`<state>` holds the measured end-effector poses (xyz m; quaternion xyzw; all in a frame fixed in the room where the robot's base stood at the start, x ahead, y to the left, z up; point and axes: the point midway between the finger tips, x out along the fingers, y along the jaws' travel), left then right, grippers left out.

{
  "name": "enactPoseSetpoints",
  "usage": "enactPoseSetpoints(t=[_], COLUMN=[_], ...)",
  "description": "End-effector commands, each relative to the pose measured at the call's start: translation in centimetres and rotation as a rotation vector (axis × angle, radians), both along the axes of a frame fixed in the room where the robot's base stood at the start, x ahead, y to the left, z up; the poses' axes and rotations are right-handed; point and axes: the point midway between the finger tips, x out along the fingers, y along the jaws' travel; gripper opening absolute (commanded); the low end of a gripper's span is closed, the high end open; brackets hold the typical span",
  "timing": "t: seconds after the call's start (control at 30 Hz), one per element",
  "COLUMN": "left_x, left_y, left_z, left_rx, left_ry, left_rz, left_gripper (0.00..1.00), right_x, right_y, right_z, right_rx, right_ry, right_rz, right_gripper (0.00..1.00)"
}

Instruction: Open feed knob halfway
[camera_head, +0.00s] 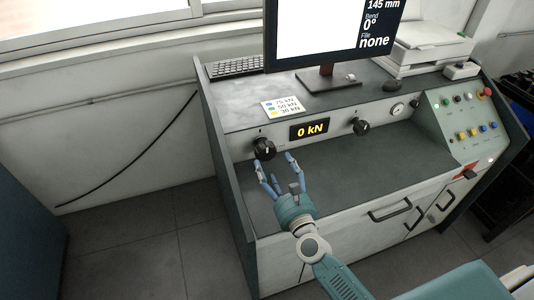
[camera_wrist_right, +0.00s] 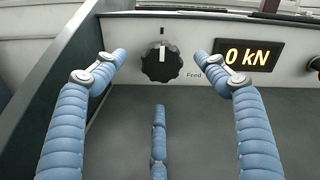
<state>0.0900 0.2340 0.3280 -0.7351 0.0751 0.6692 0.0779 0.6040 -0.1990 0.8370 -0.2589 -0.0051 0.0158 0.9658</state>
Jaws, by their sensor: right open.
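The feed knob (camera_head: 264,149) is a black ridged dial on the console's front panel, left of the "0 kN" display (camera_head: 309,129). In the right wrist view the feed knob (camera_wrist_right: 162,63) has a white pointer line that stands about upright, under a short dark mark, with the label "Feed" (camera_wrist_right: 194,75) at its lower right. My right gripper (camera_head: 276,165) is open and empty in front of the panel, just right of and below the knob. In the right wrist view its blue fingers (camera_wrist_right: 160,70) spread to both sides of the knob, apart from it. My left gripper is not in view.
A second black knob (camera_head: 361,127) and a round gauge (camera_head: 397,109) sit right of the display. A sloped button panel (camera_head: 464,118) stands at the right. A monitor, keyboard (camera_head: 236,67) and label card (camera_head: 283,107) are on the upper shelf. The grey worktop (camera_head: 375,160) is clear.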

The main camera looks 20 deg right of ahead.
Motion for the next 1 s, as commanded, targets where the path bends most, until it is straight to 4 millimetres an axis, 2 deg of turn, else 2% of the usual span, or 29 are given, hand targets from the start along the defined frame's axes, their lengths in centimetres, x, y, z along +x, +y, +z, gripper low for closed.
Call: enactPoseSetpoints(t=[0.1, 0.33, 0.5, 0.77, 0.83, 1.0], left_x=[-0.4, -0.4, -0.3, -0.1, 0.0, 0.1], left_y=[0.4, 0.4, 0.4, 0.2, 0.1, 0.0], left_z=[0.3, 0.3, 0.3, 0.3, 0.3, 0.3], left_rx=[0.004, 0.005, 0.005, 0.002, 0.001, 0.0], left_ry=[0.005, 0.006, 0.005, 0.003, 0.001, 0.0], left_rz=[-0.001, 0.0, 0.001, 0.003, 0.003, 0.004], left_gripper=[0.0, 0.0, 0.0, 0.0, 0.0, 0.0], right_x=[2.6, 6.1, 7.3, 7.4, 7.4, 7.4], right_y=[0.1, 0.3, 0.3, 0.3, 0.3, 0.3], right_z=[0.3, 0.0, 0.0, 0.0, 0.0, 0.0], right_rx=[-0.001, -0.001, -0.001, -0.001, -0.001, -0.001], right_ry=[-0.002, 0.0, 0.0, 0.0, 0.0, 0.0], right_rz=[0.0, 0.001, 0.001, 0.001, 0.001, 0.001], right_gripper=[0.73, 0.73, 0.73, 0.73, 0.65, 0.31])
